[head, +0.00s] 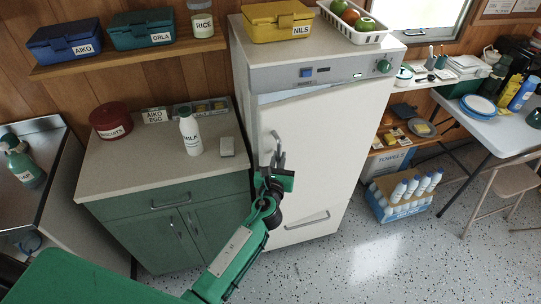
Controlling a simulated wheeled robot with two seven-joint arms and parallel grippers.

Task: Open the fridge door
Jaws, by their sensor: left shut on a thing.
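The white fridge (240,70) stands in the middle, with a grey control panel (320,72) across its top. Its door (335,135) looks slightly ajar: a narrow gap shows under the panel, wider at the left. The upright metal door handle (276,138) is near the door's left edge. My left gripper (274,164) is shut on this handle, and its fingers partly cover it. A second, low silver handle (307,220) shows near the bottom of the front. My right gripper is out of view.
A green cabinet (160,203) with a milk bottle (190,132) on its worktop stands left of the fridge. A lidded yellow box (278,22) and a fruit basket (352,28) stand on the fridge. A crate of bottles (385,211) sits right of it. The speckled floor in front is clear.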

